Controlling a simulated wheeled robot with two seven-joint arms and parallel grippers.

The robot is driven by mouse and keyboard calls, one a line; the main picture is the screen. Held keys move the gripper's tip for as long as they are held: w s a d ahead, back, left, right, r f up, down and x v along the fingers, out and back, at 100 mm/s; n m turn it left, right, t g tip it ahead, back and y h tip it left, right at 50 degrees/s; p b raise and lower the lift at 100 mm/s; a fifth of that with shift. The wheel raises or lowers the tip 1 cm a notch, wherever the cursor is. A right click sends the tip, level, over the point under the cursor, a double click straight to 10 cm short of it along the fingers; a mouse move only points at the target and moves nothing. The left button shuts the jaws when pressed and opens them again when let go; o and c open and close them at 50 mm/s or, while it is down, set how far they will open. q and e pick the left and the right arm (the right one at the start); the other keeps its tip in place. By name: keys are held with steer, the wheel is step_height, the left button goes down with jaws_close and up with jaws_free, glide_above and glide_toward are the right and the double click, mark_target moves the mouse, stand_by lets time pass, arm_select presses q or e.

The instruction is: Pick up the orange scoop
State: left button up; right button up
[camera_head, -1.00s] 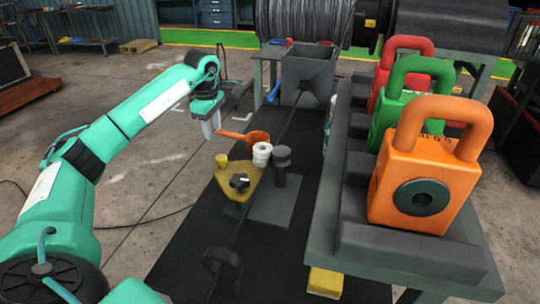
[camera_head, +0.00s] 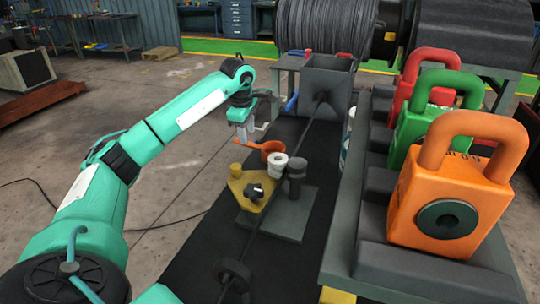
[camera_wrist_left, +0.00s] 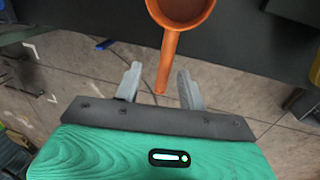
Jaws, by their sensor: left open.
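The orange scoop (camera_head: 271,150) lies on the dark bench top, with its cup beside a white cylinder and its handle pointing left. In the left wrist view the scoop (camera_wrist_left: 171,50) has its cup at the top, and its handle reaches down between the two fingers. My left gripper (camera_head: 245,136) is at the handle end; in the left wrist view the gripper (camera_wrist_left: 160,82) is open, with a finger apart from the handle on each side. Whether it is level with the handle is hard to tell. My right gripper is not in view.
A white cylinder (camera_head: 277,165), a dark grey cylinder (camera_head: 297,170) and a yellow plate with a black knob (camera_head: 236,188) stand close to the scoop. A grey hopper (camera_head: 326,90) is behind. Large padlock-shaped weights, the nearest orange (camera_head: 440,185), fill the right bench.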

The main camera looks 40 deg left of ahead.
arm_select(q)
step_height(320, 180, down, 4)
steer(key=shift+d+f+p, duration=0.1)
steer(key=shift+p, duration=0.2)
steer(key=shift+w+f, duration=0.15)
steer(key=shift+f, duration=0.35)
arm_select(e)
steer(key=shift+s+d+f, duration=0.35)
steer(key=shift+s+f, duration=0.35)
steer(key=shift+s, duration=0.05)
arm_select(q)
steer(key=shift+c, duration=1.2)
jaws_close()
